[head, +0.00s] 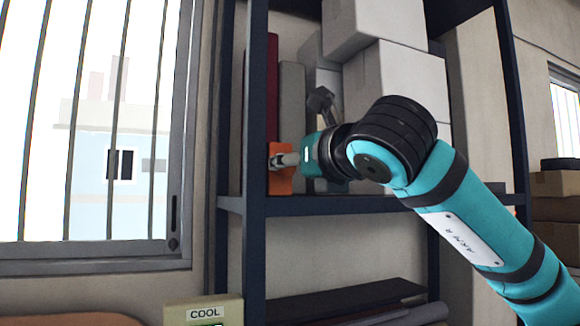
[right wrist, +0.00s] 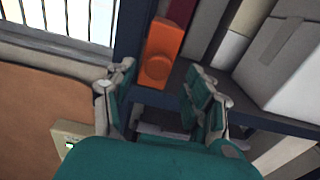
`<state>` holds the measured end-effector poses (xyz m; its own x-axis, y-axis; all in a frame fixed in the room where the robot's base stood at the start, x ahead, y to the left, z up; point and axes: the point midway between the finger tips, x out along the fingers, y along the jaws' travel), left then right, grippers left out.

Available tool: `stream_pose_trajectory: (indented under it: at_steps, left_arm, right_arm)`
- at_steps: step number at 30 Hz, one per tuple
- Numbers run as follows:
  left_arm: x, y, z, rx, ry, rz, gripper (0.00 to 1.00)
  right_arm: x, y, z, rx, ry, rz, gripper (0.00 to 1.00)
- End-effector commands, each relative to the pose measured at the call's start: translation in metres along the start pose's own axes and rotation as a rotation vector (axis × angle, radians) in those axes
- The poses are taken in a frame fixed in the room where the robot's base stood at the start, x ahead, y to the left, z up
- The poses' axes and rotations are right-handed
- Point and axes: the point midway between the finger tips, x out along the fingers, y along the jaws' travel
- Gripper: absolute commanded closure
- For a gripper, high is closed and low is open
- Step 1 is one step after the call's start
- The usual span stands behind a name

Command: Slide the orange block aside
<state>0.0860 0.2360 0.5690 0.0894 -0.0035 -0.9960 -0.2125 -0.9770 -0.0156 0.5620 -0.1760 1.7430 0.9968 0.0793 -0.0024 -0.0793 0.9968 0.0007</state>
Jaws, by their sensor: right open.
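The orange block (head: 280,185) stands on the middle shelf of the dark rack, close to the left post. In the head view my right gripper (head: 279,160) covers its upper part. In the right wrist view the orange block (right wrist: 165,38) lies ahead, beyond and between the spread fingers of my right gripper (right wrist: 160,72). A round form shows on its near face. The gripper is open and empty; I cannot tell whether a finger touches the block. My left gripper is not in view.
The shelf (head: 345,206) also bears a red upright panel (head: 272,90), a grey upright panel (head: 291,90) and stacked white boxes (head: 400,80). The rack's left post (head: 255,110) stands close beside the block. A box marked COOL (head: 205,312) is below, by the barred window.

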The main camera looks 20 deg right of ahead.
Motion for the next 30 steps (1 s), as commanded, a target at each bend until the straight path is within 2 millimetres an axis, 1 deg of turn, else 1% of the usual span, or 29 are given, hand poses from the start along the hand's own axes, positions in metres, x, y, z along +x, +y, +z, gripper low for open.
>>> stream_pose_trajectory:
  at_steps: [1, 6, 9, 12, 15, 18, 30]
  left_arm:
    - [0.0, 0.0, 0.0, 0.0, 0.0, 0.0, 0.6]
    - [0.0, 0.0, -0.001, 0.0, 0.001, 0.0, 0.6]
    - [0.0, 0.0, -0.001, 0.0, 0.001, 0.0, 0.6]
    - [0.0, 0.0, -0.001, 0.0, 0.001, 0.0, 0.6]
    - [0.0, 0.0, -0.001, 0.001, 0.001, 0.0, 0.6]
    - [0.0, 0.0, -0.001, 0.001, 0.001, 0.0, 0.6]
    - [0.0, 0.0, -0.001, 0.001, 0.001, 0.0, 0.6]
  right_arm:
    - [-0.012, 0.0, 0.001, -0.001, -0.004, 0.001, 0.46]
    - [-0.049, 0.0, 0.001, -0.001, -0.003, 0.001, 0.46]
    - [-0.065, 0.0, 0.001, -0.001, -0.004, 0.001, 0.46]
    - [-0.077, 0.0, 0.0, -0.001, -0.001, 0.001, 0.46]
    - [-0.083, 0.0, 0.0, -0.001, -0.001, 0.0, 0.46]
    - [-0.085, 0.0, 0.0, -0.001, -0.001, 0.0, 0.46]
    - [-0.085, 0.0, 0.0, -0.001, 0.0, 0.0, 0.46]
